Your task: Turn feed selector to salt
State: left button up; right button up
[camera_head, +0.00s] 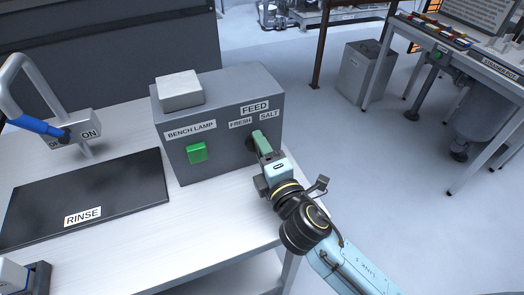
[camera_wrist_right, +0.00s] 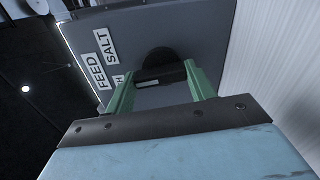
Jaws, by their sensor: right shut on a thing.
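The feed selector (camera_wrist_right: 160,72) is a black knob on the front of a grey control box (camera_head: 228,150). It sits below the FEED label (camera_head: 254,108), with the FRESH label (camera_head: 240,123) to its left and the SALT label (camera_head: 269,115) to its right. My right gripper (camera_head: 262,143) has its green fingers on either side of the knob, shut on it. The right wrist view shows the fingers (camera_wrist_right: 158,85) gripping the knob's dark bar, with a small pale mark on it. In the head view the fingers mostly hide the knob. My left gripper is not clearly seen.
A green BENCH LAMP button (camera_head: 197,153) is left of the knob on the same box. A black RINSE mat (camera_head: 120,195) and a tap with a blue lever (camera_head: 35,126) are further left. The bench's right edge (camera_head: 270,238) runs beneath my right arm.

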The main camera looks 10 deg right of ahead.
jog(key=m, duration=0.3)
jog(key=shift+m, duration=0.4)
jog(key=shift+m+p, duration=0.35)
jog(key=shift+m, duration=1.05)
jog(key=shift+d+m, duration=0.1)
jog(key=shift+m, duration=0.4)
pick_arm(q)
jog(key=shift+w+d+r+p, duration=0.15)
jog(key=shift+d+r+p, duration=0.2)
jog(key=shift+d+r, duration=0.3)
pick_arm(e)
jog(key=shift+m, duration=0.3)
pick_arm(q)
jog(key=shift+a, duration=0.3)
pick_arm(e)
jog(key=o, duration=1)
pick_arm(q)
jog(key=shift+s, duration=0.3)
